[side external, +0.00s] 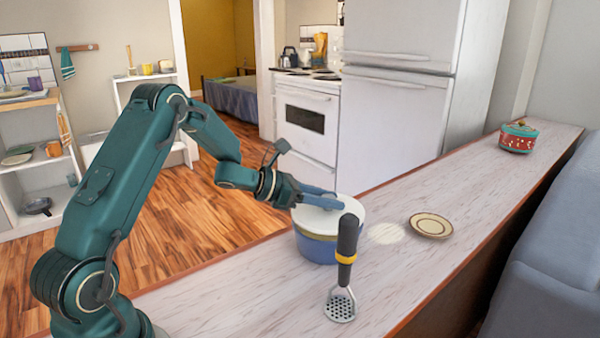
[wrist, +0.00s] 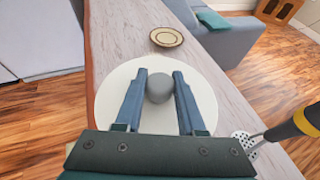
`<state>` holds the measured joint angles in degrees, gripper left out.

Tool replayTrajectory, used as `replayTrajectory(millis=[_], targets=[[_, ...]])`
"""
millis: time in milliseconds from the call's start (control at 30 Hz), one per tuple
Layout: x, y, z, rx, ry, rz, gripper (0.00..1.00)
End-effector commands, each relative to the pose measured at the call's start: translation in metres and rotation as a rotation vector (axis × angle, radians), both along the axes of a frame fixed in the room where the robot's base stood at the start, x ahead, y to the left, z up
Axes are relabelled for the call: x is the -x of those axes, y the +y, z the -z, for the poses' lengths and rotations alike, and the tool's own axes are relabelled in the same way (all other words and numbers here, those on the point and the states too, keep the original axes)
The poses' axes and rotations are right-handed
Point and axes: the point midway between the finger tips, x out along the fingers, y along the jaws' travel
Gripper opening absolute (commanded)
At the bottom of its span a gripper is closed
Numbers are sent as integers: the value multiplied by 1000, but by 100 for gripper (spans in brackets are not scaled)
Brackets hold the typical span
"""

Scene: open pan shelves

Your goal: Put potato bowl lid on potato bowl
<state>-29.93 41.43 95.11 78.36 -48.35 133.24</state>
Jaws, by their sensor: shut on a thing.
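A white round lid (side external: 350,206) with a grey knob (wrist: 158,88) is at the top of a blue bowl (side external: 316,248), the likely potato bowl, on the counter. My gripper (side external: 324,192) is over the lid. In the wrist view my gripper (wrist: 160,72) has its two blue fingers on either side of the knob, shut on it. The lid (wrist: 112,84) looks level and covers the bowl's opening. I cannot tell whether it rests fully on the rim or sits slightly above. The wrist view hides the bowl beneath the lid.
A potato masher (side external: 346,262) stands upright just in front of the bowl, close to it. A small plate (side external: 431,225) lies to the right. A red and teal pot (side external: 518,138) sits at the counter's far end. The counter (side external: 440,262) between them is mostly clear.

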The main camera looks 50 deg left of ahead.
Motion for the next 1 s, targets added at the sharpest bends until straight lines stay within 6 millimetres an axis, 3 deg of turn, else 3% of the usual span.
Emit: replayTrajectory(millis=[1000], targets=[[0, 0, 18, 1, -1, 0, 0]])
